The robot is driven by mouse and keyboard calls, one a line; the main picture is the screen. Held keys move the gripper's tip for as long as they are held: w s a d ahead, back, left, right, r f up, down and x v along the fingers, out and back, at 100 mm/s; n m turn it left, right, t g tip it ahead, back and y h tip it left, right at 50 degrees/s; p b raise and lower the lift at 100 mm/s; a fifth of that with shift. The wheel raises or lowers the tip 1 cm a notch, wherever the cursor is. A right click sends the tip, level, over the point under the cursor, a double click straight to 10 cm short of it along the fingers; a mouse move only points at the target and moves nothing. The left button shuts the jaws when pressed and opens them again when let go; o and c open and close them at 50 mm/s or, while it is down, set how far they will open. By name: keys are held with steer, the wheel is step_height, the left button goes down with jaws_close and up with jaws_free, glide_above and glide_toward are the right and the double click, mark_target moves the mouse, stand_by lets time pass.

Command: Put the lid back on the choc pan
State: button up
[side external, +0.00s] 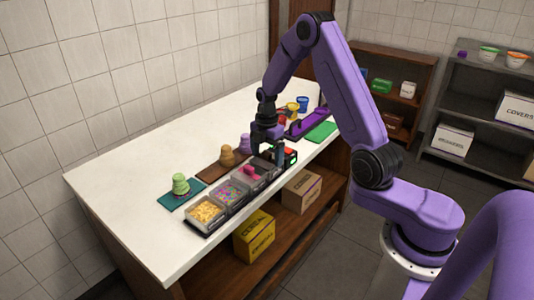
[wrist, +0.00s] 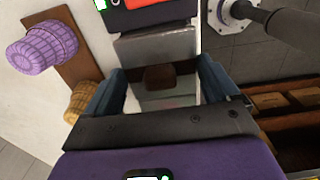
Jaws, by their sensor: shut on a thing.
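My gripper (side external: 270,146) is low over the far end of the row of topping pans at the counter's front edge. In the wrist view its blue fingers (wrist: 160,85) stand either side of a grey, see-through-looking piece with a dark brown block (wrist: 160,77) in its middle. I take the held piece to be the lid, though its outline is mostly hidden by the gripper. The choc pan cannot be clearly told apart beneath it. I cannot tell whether the lid touches the pan.
A purple tray (side external: 305,124) lies beyond. The counter's left part (side external: 130,160) is clear.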

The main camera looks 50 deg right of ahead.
stand_by(0.4)
steer(key=o, duration=0.8)
steer(key=shift+r, duration=3.45)
jaws_close()
steer(key=shift+f, duration=2)
